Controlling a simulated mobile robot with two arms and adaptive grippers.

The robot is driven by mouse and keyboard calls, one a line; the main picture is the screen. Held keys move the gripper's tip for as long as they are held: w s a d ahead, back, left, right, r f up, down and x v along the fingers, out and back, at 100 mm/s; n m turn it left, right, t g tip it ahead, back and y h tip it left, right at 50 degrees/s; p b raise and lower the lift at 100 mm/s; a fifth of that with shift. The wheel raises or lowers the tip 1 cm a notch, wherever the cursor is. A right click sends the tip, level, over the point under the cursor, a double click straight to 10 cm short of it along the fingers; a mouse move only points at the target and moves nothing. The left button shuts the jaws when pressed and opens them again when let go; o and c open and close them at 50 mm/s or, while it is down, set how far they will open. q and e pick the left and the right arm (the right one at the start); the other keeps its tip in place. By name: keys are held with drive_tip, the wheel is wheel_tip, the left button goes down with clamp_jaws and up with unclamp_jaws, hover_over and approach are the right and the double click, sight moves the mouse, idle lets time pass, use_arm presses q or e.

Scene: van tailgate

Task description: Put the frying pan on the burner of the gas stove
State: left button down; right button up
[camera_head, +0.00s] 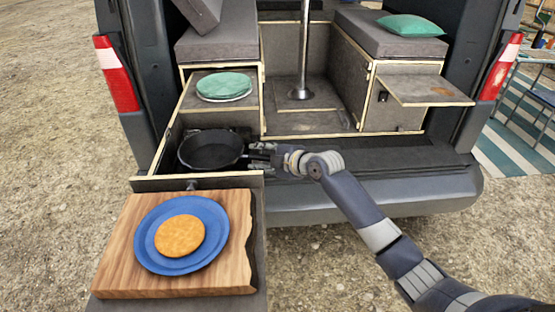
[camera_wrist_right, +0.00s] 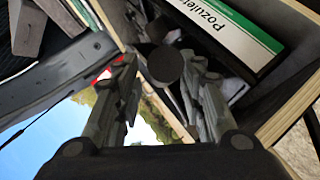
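The black frying pan (camera_head: 210,150) sits level in the open drawer at the left of the van, its handle side toward the right. It covers most of what is under it, so the gas stove and its burner cannot be made out clearly. My right gripper (camera_head: 262,153) is at the handle side of the pan, near the drawer's right wall. In the right wrist view its fingers (camera_wrist_right: 163,85) are spread apart, with a dark rounded piece between and beyond them and gaps on both sides. I cannot tell whether that is the handle. My left gripper is not in view.
A cutting board (camera_head: 112,270) with a blue plate (camera_head: 150,258) and a round orange-brown food (camera_head: 180,236) is in front of the drawer. Green plates (camera_head: 224,86) lie behind the pan. A green-and-white box (camera_wrist_right: 235,28) shows in the wrist view. The tailgate floor to the right is clear.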

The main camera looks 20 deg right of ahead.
drive_tip(key=b+v, duration=0.1)
drive_tip(key=v, duration=0.9)
drive_tip(key=shift+s+r, duration=0.15)
drive_tip(key=shift+d, duration=0.15)
